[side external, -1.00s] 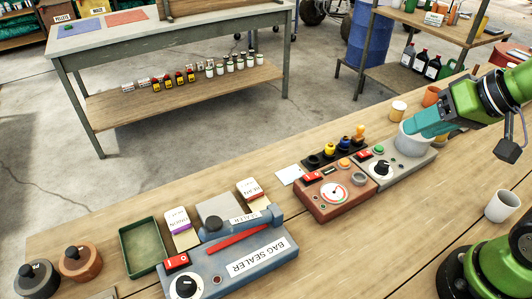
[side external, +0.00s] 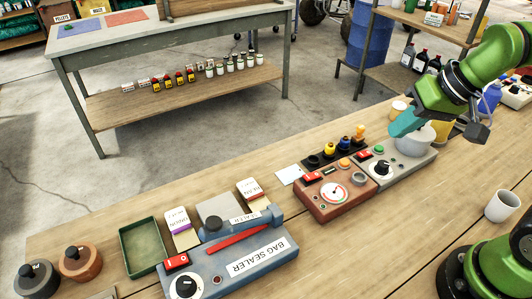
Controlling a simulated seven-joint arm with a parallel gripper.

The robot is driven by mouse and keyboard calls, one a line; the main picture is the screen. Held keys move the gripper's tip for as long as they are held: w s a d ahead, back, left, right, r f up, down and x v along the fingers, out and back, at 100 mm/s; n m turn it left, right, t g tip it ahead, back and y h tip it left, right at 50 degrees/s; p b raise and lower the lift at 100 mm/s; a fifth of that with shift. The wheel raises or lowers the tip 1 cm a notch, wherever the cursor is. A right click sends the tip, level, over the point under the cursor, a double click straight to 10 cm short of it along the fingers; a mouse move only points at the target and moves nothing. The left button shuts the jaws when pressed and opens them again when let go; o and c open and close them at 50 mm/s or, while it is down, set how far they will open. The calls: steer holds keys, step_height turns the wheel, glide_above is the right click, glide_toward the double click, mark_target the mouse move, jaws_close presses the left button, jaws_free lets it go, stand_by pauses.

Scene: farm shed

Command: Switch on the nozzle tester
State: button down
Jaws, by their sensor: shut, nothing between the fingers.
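A reddish-brown box with a round dial gauge (side external: 334,193) stands on the wooden bench; it looks like the nozzle tester, though no label on it is readable. It has a red rocker switch (side external: 312,178) on its left rear, an orange button (side external: 344,163) and a dark round port. I cannot tell the switch's position. My gripper (side external: 394,132) has teal fingers, shut and empty, pointing down and left. It appears above the rear of the grey unit beside the tester, near the white bowl, right of the red switch and apart from it.
A dark rack (side external: 320,160) with coloured nozzles stands behind the tester. A blue bag sealer (side external: 235,262) is left. A white cup (side external: 502,206) stands right.

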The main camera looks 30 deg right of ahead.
mark_target(308, 176)
steer(key=w+a+f+n+g, duration=0.2)
steer(key=w+a+g, duration=0.3)
steer(key=w, duration=0.7)
steer(key=shift+w+a+f+n, duration=0.3)
steer(key=shift+a+f+n, duration=0.1)
steer(key=shift+a+n, duration=0.35)
steer(key=a+f, duration=0.1)
steer(key=f, duration=0.3)
steer(key=a+f, duration=0.1)
steer(key=f, duration=0.8)
steer(key=shift+a+f, duration=0.4)
